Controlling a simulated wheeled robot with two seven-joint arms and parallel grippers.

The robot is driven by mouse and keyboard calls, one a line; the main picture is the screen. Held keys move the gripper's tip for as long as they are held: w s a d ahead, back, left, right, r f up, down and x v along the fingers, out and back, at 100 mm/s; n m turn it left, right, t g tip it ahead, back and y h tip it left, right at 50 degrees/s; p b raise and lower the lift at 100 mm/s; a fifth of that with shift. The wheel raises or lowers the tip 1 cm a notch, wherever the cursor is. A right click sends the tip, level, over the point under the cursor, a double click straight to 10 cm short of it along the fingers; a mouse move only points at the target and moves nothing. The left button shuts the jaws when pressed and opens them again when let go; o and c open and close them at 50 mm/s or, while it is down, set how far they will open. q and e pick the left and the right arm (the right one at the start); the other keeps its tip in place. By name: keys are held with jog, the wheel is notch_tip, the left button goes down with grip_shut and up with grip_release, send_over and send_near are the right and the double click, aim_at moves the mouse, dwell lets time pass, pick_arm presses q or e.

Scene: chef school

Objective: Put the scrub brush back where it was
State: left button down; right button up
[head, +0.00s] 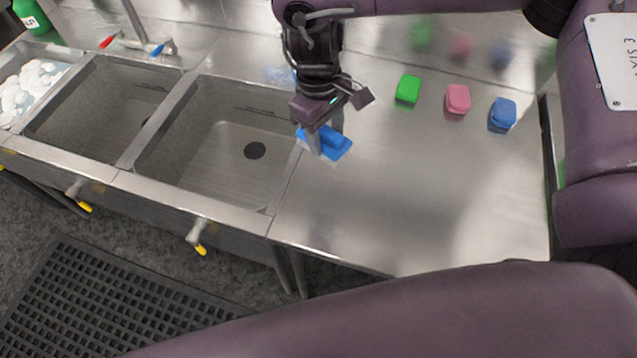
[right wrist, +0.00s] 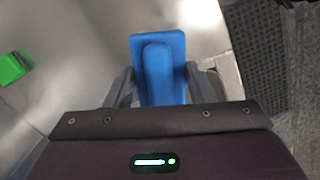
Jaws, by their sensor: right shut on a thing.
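The scrub brush (head: 338,148) is blue, with a raised grip on a flat block. My right gripper (head: 324,142) is shut on it, pointing down, by the right edge of the right sink basin where the steel counter begins. In the right wrist view the brush (right wrist: 158,62) sits between the two fingers (right wrist: 158,88), its far end sticking out past them. I cannot tell whether the brush touches the counter. My left gripper is not in view.
Green (head: 408,89), pink (head: 458,98) and blue (head: 503,113) sponge-like blocks stand along the counter's back right. The front of the counter (head: 400,190) is clear. The right sink basin (head: 215,140) lies open left of my gripper. A green bottle (head: 33,17) stands far left.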

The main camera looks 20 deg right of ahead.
notch_tip(320, 180, down, 13)
jog(key=shift+w+f, duration=0.1)
jog(key=shift+f, duration=0.05)
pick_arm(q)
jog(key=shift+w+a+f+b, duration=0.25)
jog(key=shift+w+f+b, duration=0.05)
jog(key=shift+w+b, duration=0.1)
pick_arm(e)
jog(key=shift+f, duration=2.1)
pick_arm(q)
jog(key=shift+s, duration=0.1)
pick_arm(e)
jog(key=shift+f, duration=0.1)
jog(key=o, duration=1)
jog(key=r, duration=0.4)
jog(key=w+r, duration=0.1)
jog(key=r, duration=0.3)
jog(key=a+r, duration=0.1)
jog(key=r, duration=0.3)
jog(key=shift+w+r, duration=0.1)
jog(key=shift+w, duration=0.05)
